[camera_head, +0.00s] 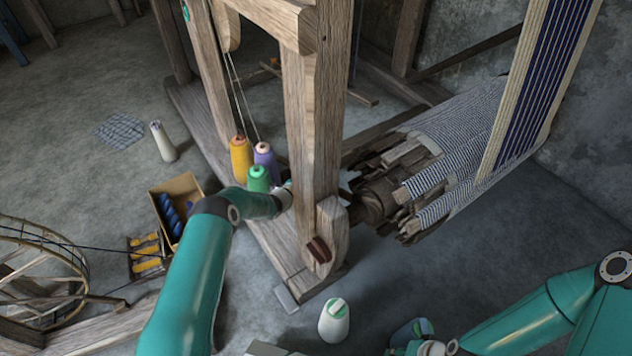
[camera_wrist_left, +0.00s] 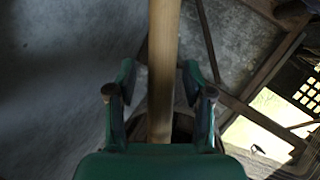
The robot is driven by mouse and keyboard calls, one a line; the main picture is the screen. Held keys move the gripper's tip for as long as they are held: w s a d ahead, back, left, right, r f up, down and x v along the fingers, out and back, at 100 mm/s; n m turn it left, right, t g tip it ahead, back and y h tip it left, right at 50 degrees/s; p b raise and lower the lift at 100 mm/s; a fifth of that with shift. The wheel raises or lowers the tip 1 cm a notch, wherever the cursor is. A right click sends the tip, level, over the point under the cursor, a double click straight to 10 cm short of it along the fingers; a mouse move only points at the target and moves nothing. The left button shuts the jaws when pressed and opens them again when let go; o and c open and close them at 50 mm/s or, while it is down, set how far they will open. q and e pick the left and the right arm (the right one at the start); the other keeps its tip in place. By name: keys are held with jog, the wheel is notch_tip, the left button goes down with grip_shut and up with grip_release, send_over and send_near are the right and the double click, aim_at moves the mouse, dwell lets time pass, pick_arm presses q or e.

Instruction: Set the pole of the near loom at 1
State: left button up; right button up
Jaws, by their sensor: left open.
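The near loom (camera_head: 315,110) is a wooden frame with a thick upright post. My left arm reaches to this post, and my left gripper is mostly hidden behind it in the head view. In the left wrist view my left gripper (camera_wrist_left: 160,92) is open. A light wooden pole (camera_wrist_left: 163,50) runs lengthwise between its two fingers, with a gap on either side. I cannot make out this pole or any numbered mark in the head view. My right gripper (camera_head: 412,338) is low at the bottom edge, partly cut off; its fingers are unclear.
Yellow (camera_head: 241,158), purple (camera_head: 265,160) and green (camera_head: 259,179) cones stand by the post. A white cone (camera_head: 334,322) stands on the floor in front. A box of blue spools (camera_head: 183,190) and a spinning wheel (camera_head: 40,275) are at left.

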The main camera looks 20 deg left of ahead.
pick_arm(q)
jog(key=shift+c, duration=0.2)
grip_shut()
dwell(0.3)
